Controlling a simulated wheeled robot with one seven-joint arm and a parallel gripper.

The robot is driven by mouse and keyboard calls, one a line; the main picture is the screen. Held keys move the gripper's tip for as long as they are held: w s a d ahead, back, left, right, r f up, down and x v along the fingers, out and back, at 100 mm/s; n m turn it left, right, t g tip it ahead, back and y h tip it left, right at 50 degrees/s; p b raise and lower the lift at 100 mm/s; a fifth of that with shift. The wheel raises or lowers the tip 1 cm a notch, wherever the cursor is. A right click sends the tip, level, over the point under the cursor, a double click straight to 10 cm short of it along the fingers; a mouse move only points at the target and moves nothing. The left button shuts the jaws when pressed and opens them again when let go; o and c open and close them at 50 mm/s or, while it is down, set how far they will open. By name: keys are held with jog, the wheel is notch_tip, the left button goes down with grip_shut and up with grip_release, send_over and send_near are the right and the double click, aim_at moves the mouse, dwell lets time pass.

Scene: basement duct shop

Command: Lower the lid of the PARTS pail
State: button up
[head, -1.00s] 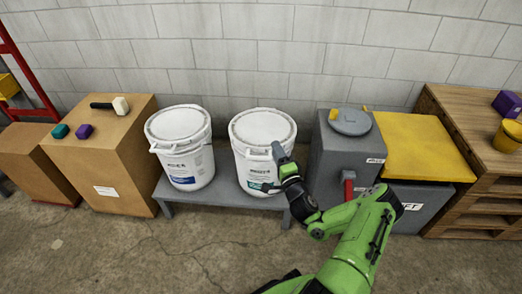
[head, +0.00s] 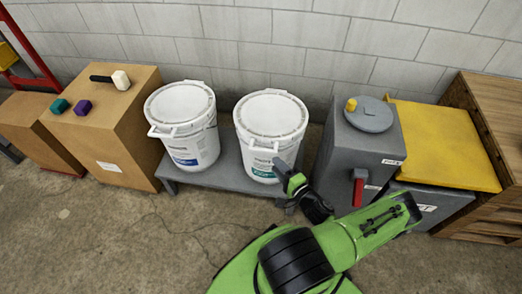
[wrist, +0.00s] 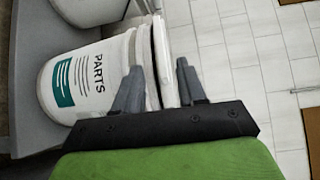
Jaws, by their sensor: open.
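The PARTS pail (head: 258,155) is the right one of two white pails, with a teal label. In the wrist view it lies sideways, its PARTS print (wrist: 98,75) showing and its top toward the right. Its white lid (head: 271,112) shows as a pale disc with a grey ring over the pail's top. In the wrist view the lid's edge (wrist: 164,50) stands a little apart from the pail's rim, with a dark line between. My gripper (head: 283,172) is open at the front right of the pail; in the wrist view its fingers (wrist: 160,82) stand either side of the lid's edge. Contact is unclear.
The second white pail (head: 193,147) stands left on the same low grey bench (head: 215,180). A grey box with a red handle (head: 359,188) stands close on the right, beside a yellow-topped bin (head: 445,145). A cardboard box (head: 125,150) stands left. The floor in front is open.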

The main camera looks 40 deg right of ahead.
aim_at(265, 152)
jog(key=w, duration=0.3)
jog(key=w+d+b, duration=0.1)
jog(key=w, duration=0.2)
jog(key=w+b, duration=0.1)
jog(key=w, duration=0.2)
jog(key=shift+w+d+f, duration=0.15)
jog(key=shift+w+f, duration=0.05)
jog(key=shift+f, duration=0.05)
jog(key=shift+c, duration=0.3)
grip_shut()
